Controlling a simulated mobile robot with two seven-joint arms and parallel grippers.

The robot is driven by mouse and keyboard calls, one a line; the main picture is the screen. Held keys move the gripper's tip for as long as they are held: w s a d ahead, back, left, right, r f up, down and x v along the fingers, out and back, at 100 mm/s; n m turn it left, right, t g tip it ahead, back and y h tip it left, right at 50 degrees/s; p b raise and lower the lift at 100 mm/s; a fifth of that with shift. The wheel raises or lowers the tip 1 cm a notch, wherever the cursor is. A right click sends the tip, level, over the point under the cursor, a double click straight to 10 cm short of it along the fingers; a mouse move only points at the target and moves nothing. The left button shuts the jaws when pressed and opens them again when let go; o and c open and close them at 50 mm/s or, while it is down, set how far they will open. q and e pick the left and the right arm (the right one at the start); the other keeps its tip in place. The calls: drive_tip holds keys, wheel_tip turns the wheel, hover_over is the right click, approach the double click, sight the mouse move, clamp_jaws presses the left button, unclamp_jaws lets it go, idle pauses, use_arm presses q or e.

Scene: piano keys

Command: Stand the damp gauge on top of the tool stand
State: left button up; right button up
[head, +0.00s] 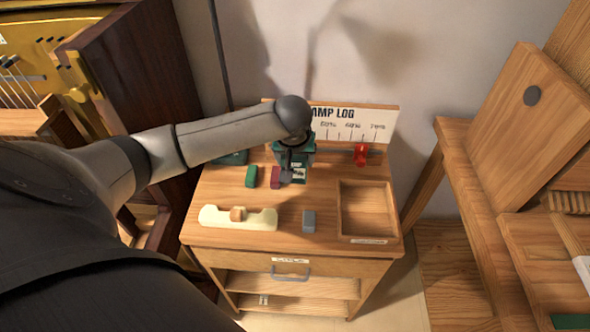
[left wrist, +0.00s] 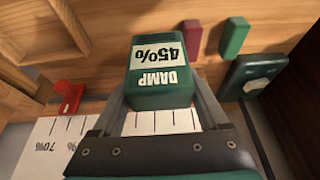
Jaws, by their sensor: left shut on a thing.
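The damp gauge (left wrist: 158,75) is a green block with a white label reading "DAMP 45%", upside down in the left wrist view. My left gripper (left wrist: 160,98) is shut on it, one finger along each side. In the head view the gauge (head: 304,159) shows partly behind my left gripper (head: 292,172), over the back middle of the tool stand (head: 260,238). The stand is a small wooden table with a front handle and lower shelves. I cannot tell whether the gauge touches its top. My right gripper is not in view.
The stand top holds a green block (head: 251,176), a maroon block (head: 275,177), a grey block (head: 309,221), a cream piece (head: 225,217), a red item (head: 361,155) and an open wooden tray (head: 391,215). A "DAMP LOG" board (head: 385,119) stands behind. Some bare wood lies between them.

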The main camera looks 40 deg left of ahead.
use_arm(q)
wheel_tip(320, 180, down, 3)
drive_tip(key=shift+b, duration=0.4)
drive_tip(key=shift+f, duration=0.25)
drive_tip(key=shift+f, duration=0.15)
drive_tip(key=o, duration=1.4)
drive_tip(key=shift+c, duration=0.2)
drive_tip(key=p+v, duration=0.3)
drive_tip(key=v, duration=0.9)
drive_tip(key=shift+w, duration=0.1)
